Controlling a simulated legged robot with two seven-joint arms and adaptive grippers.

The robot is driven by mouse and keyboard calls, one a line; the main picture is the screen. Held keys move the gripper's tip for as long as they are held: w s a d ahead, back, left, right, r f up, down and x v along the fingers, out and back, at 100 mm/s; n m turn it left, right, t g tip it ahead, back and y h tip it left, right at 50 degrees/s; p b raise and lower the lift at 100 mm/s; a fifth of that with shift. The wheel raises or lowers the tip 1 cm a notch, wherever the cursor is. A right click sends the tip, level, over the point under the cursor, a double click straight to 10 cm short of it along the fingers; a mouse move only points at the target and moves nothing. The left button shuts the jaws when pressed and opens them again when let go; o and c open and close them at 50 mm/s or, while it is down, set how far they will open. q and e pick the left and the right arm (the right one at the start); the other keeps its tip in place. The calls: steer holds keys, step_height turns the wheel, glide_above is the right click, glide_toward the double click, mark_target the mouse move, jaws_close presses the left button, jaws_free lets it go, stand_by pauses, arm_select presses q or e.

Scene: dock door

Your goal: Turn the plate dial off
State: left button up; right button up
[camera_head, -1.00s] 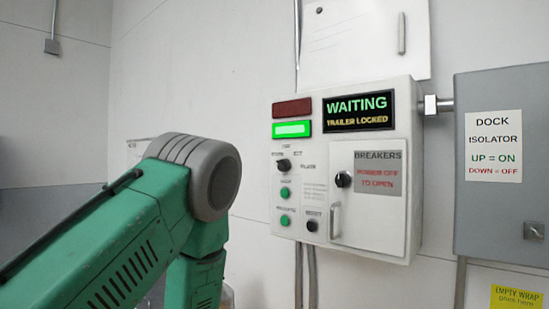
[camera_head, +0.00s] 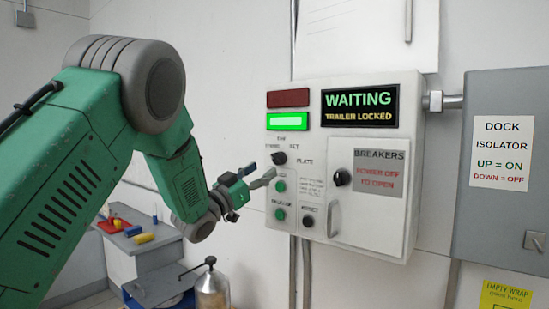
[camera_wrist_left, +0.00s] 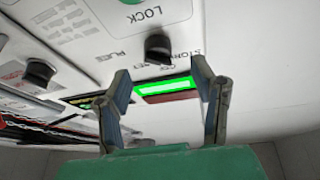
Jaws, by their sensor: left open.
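The plate dial (camera_head: 279,158) is a small black knob on the white control box (camera_head: 411,220), below the lit green lamp. Words beside it include PLATE and SET; its pointer direction is too small to tell. In the left wrist view the dial (camera_wrist_left: 158,48) appears upside down, just beyond the fingertips and between them sideways. My left gripper (camera_head: 260,174) is open and empty, just left of the panel and slightly below the dial. In the left wrist view the open gripper (camera_wrist_left: 161,75) shows no contact with the dial. My right gripper is not in view.
The display (camera_head: 360,106) reads WAITING, TRAILER LOCKED. Green buttons (camera_head: 280,186) sit below the dial. The breaker door (camera_head: 368,215) has its own black knob (camera_head: 342,177) and handle. A grey isolator box (camera_head: 500,215) is at right; a cart (camera_head: 150,262) stands low left.

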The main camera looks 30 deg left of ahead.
mark_target(276, 161)
arm_select(q)
steer(key=p+x, duration=0.1)
steer(key=x, duration=0.3)
steer(key=shift+w+a, duration=0.1)
steer(key=shift+w, duration=0.05)
steer(key=shift+w+d+r, duration=0.35)
steer(key=shift+w+d, duration=0.15)
steer(key=shift+d, duration=0.05)
steer(key=shift+a, duration=0.15)
steer(key=c, duration=1.1)
steer(key=shift+a+f, duration=0.1)
steer(key=shift+f, duration=0.05)
steer(key=shift+c, duration=0.2)
